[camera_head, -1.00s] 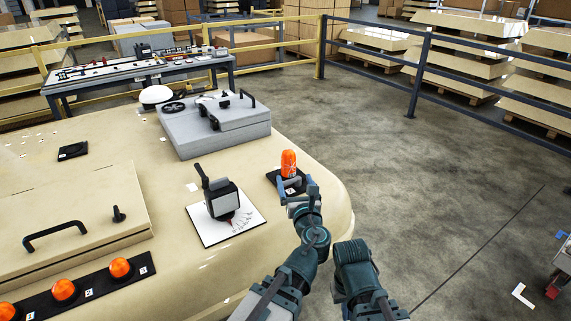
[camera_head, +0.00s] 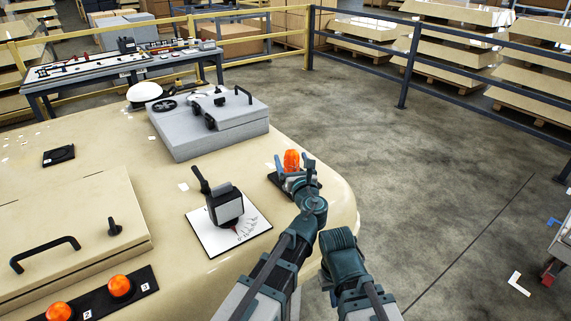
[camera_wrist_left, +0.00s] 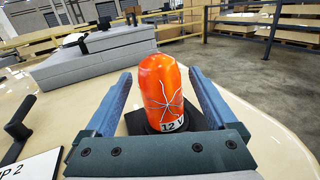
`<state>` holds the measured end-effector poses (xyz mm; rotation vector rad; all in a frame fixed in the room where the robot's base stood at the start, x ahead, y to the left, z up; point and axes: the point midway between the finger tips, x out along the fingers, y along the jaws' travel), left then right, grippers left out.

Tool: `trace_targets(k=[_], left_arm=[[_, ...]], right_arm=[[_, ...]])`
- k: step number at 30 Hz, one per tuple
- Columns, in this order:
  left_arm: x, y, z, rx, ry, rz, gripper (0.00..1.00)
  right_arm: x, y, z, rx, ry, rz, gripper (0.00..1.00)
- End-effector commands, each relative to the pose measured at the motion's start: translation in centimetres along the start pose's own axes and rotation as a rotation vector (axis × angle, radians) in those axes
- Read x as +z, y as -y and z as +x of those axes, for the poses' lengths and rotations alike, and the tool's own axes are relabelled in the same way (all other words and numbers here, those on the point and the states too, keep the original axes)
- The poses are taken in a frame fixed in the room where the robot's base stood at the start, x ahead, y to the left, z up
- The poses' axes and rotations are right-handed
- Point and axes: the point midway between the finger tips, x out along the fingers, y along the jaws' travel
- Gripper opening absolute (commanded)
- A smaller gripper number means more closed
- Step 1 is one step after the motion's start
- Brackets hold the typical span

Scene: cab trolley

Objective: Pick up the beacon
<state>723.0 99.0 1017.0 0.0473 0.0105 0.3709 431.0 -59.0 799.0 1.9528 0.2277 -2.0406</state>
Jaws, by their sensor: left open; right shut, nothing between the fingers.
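The beacon (camera_head: 291,160) is an orange dome on a black base plate near the right corner of the cream trolley top. In the left wrist view the beacon (camera_wrist_left: 160,92) stands upright, has a crack-like white mark and a "12 V" label. My left gripper (camera_head: 294,176) is open at the beacon. In the wrist view its two blue fingers (camera_wrist_left: 160,92) stand on either side of the dome, with a gap on each side. The right arm shows at the bottom of the head view, but its fingertips are not clearly visible.
A lever unit (camera_head: 225,207) on a white dial plate stands left of the beacon. A grey box (camera_head: 208,125) with a black handle lies behind it. More orange domes (camera_head: 119,286) sit on a black strip at the front left. Open floor lies to the right.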

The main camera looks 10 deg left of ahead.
Motion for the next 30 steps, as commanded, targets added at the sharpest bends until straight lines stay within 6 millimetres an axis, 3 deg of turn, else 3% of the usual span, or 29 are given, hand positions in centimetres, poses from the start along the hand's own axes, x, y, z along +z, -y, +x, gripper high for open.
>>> trace_targets(k=[6,21,30], left_arm=[[0.0,0.03,0.02,0.0,0.0,0.0,0.9],[0.0,0.01,0.02,0.0,0.0,0.0,0.0],[0.05,0.0,0.02,0.0,0.0,0.0,0.0]], right_arm=[[0.03,0.0,0.0,0.0,0.0,0.0,0.0],[0.02,0.0,0.0,0.0,0.0,0.0,0.0],[0.02,-0.01,-0.04,0.0,0.0,0.0,0.0]])
